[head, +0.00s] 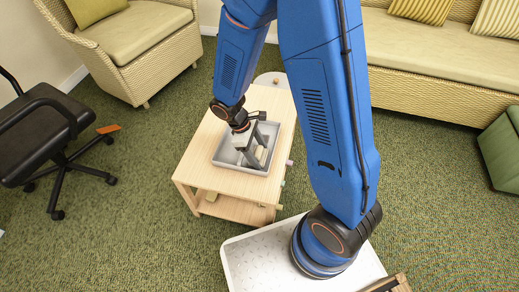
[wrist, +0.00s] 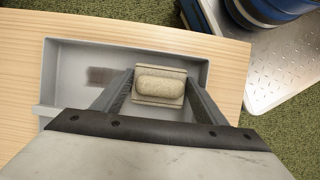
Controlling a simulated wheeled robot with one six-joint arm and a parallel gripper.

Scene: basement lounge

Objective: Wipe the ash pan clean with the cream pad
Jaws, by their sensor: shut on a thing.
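The grey ash pan (head: 222,157) is a shallow rectangular tray on the light wooden table. It also shows in the wrist view (wrist: 75,58), where a dark smudge (wrist: 101,76) lies on its floor left of the pad. My gripper (head: 257,160) reaches down into the pan. In the wrist view its two fingers (wrist: 158,92) are shut on the cream pad (wrist: 160,85), one finger on each side. The pad sits over the pan's floor; whether it touches the floor cannot be told. The lower part of the pan is hidden behind my gripper.
The wooden table (head: 205,172) has a lower shelf. A black office chair (head: 50,130) stands at the left, a wicker armchair (head: 130,45) at the back left, and a wicker sofa (head: 440,50) at the back right. A green box (head: 503,150) is at the right. Green carpet lies between.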

